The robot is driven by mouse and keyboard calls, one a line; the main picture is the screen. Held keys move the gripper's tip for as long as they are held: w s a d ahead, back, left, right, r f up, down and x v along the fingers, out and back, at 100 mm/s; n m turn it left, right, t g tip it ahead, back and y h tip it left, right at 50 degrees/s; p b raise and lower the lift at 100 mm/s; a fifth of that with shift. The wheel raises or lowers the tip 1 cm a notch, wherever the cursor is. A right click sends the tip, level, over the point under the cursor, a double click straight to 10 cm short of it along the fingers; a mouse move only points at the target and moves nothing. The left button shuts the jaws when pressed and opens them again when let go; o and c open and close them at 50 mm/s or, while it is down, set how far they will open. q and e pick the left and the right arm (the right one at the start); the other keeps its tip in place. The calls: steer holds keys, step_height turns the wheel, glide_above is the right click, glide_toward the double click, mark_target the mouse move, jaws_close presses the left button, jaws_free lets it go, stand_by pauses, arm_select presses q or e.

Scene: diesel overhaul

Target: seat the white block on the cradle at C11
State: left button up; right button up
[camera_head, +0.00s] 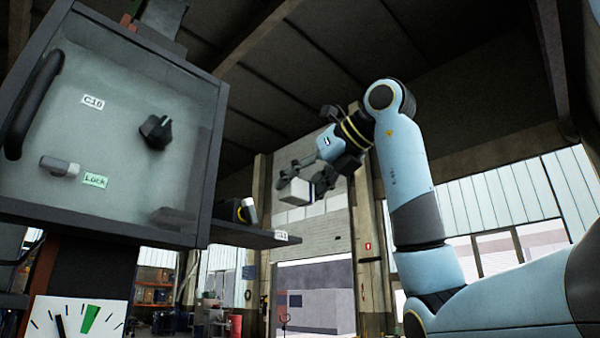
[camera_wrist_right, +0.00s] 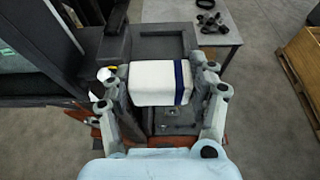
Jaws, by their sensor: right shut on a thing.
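My right gripper (camera_head: 307,186) is shut on the white block (camera_head: 294,191) and holds it in the air, to the right of and above the end of a dark shelf (camera_head: 235,237). A small label (camera_head: 281,236), which seems to read C11, is on the shelf's end. In the right wrist view the white block (camera_wrist_right: 152,84) has a dark blue band near its right end and lies between the two fingers of the right gripper (camera_wrist_right: 158,92). Dark surfaces show beyond and below the block; I cannot make out the cradle for certain. My left gripper is not in view.
A glass-fronted cabinet (camera_head: 105,130) labelled C10 stands at the left, with a dark knob and a LOCK latch (camera_head: 60,166). A white and yellow object (camera_head: 248,211) stands on the shelf. A grey table (camera_wrist_right: 215,30) bears dark parts. A wooden crate (camera_wrist_right: 305,60) stands right.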

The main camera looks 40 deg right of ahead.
steer(key=shift+r, duration=0.25)
steer(key=x, duration=0.8)
steer(key=r+x, duration=0.1)
steer(key=x, duration=0.3)
steer(key=shift+w+a+p, duration=0.1)
steer(key=shift+w+p, duration=0.2)
steer(key=shift+p, duration=0.05)
steer(key=shift+s, duration=0.1)
steer(key=shift+f+b, duration=0.5)
steer(key=shift+f, duration=0.35)
stand_by(0.3)
steer(key=o, duration=1.1)
steer(key=shift+a, duration=0.1)
steer(key=shift+o, duration=0.3)
steer(key=shift+f, duration=0.1)
